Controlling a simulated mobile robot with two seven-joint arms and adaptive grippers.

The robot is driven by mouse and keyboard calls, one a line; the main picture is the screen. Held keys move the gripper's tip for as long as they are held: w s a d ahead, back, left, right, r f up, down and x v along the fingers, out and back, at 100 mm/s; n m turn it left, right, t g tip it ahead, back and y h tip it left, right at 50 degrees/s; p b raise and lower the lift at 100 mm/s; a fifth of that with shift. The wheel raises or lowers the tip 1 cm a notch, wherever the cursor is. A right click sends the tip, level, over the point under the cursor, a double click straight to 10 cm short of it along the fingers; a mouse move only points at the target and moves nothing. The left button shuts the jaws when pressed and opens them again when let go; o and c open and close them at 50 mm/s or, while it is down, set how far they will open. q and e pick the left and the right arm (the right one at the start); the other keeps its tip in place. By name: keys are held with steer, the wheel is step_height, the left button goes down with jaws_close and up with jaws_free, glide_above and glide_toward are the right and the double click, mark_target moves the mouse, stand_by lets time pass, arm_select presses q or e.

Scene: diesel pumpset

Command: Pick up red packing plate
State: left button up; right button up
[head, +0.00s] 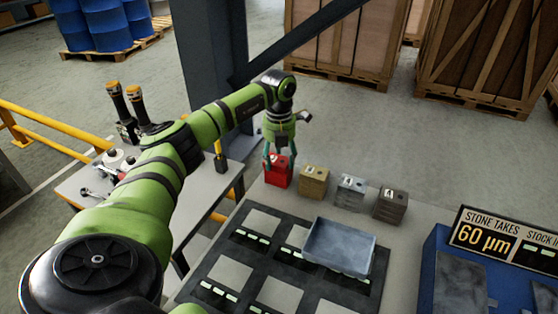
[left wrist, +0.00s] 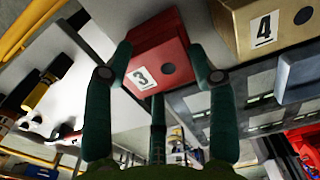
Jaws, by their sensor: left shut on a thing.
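The red packing plate (head: 278,176), a red block shape, stands at the left end of a row of blocks on the grey bench (head: 405,228). In the left wrist view the red block (left wrist: 160,52) shows a white label with a 3 and a dark round spot. My left gripper (head: 279,156) comes down on it from above and is shut on it, with its fingers (left wrist: 158,75) on either side of the block. Whether the block touches the bench is hard to tell. My right gripper is not in view.
A silver block (head: 350,192) and a brown-grey block (head: 390,206) follow. A grey tray (head: 339,247) lies in front, over dark slotted panels. A column (head: 215,70) rises behind.

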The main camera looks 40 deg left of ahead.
mark_target(279, 160)
arm_select(q)
steer(key=shift+a+r, duration=0.15)
steer(key=shift+r, duration=0.35)
step_height(279, 160, up, 3)
steer(key=shift+w+f+b, duration=0.1)
steer(key=shift+f+b, duration=0.05)
steer(key=shift+b, duration=0.55)
steer(key=d+r+b, duration=0.2)
steer(key=d+r, duration=0.5)
steer(key=d, duration=0.4)
steer(key=shift+w+d+r, duration=0.15)
steer(key=shift+w+d, duration=0.25)
steer(key=shift+w, duration=0.05)
